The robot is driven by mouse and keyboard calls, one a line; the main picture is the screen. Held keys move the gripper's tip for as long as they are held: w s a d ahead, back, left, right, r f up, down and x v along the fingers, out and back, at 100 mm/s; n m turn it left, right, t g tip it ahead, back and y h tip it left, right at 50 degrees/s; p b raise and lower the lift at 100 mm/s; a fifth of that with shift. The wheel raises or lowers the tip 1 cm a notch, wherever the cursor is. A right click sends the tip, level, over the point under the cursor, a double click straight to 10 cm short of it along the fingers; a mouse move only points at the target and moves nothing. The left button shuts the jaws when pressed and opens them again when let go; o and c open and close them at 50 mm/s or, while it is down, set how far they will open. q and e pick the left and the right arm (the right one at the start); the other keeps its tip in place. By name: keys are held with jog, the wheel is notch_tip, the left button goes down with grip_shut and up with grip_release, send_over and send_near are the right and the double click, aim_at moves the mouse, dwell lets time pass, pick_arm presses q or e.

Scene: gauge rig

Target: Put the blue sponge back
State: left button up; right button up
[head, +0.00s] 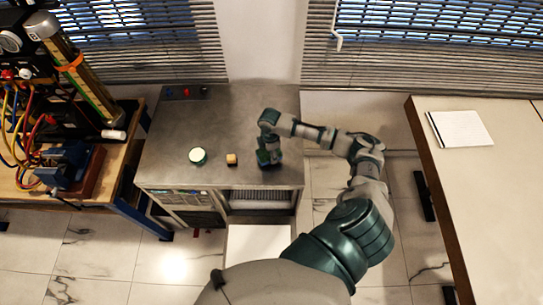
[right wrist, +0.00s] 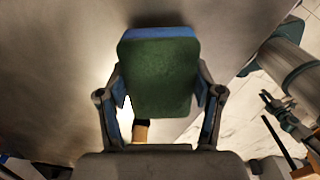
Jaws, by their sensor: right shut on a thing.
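The blue sponge (right wrist: 160,33) is in the right wrist view, with a blue edge on top and a dark green face towards the camera. My right gripper (right wrist: 158,92) is shut on it, one finger at each side. In the head view my right gripper (head: 269,158) points down at the right front part of the grey metal cabinet top (head: 225,120). There the sponge is hard to make out against the gripper. I cannot tell whether it touches the top. My left gripper is out of view.
A small tan block (head: 231,159) and a round white-topped item (head: 198,156) stand left of the gripper. Small red and dark items (head: 204,91) sit at the back left. A bench with a gauge rig (head: 75,70) is left; a table with a white sheet (head: 460,128) is right.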

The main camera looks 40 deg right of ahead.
aim_at(267, 154)
jog(key=shift+s+a+f, duration=0.1)
jog(key=shift+a+f, duration=0.6)
jog(key=shift+f, duration=0.35)
jog(key=shift+a+f, duration=0.15)
jog(key=shift+d+f, duration=0.2)
jog(key=shift+d, duration=0.05)
jog(key=o, duration=0.8)
jog(key=shift+d+f, duration=0.1)
jog(key=shift+d, duration=0.2)
jog(key=shift+o, duration=1.1)
jog(key=shift+d, duration=0.2)
jog(key=shift+d+f, duration=0.1)
jog(key=shift+d, duration=0.05)
jog(key=shift+a+r, duration=0.2)
jog(key=shift+a, duration=0.2)
jog(key=r, duration=0.6)
jog(key=shift+a+r, duration=0.1)
jog(key=shift+a, duration=0.3)
jog(key=r, duration=0.2)
jog(key=d+r, duration=0.1)
jog(key=r, duration=0.1)
jog(key=shift+r, duration=0.2)
jog(key=shift+d+r, duration=0.15)
jog(key=shift+r, duration=0.55)
jog(key=shift+a+r, duration=0.1)
jog(key=shift+a, duration=0.45)
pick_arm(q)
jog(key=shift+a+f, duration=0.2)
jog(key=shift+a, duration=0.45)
